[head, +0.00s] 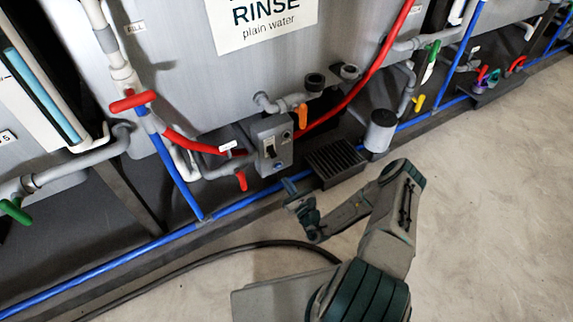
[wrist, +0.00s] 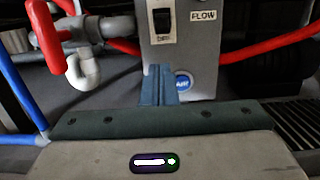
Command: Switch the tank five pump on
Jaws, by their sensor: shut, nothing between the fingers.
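A grey pump control box (head: 273,145) is mounted low below the tank with the RINSE plain water sign. In the wrist view the box (wrist: 205,60) fills the top middle. It carries a dark rocker switch (wrist: 162,22), a FLOW label and a round blue button (wrist: 184,80) with white lettering, partly hidden behind my fingers. My gripper (head: 288,183) is just below and in front of the box in the head view. In the wrist view its blue fingertips (wrist: 159,70) are together and empty, overlapping the box's lower face. I cannot tell whether they touch it.
A red pipe (head: 345,105) rises right of the box, and a red-handled valve (head: 133,101) stands to its left. A black slatted unit (head: 335,162) and a grey cylinder (head: 380,132) sit to the right. A blue pipe (head: 100,263) runs along the floor edge. Open floor lies right.

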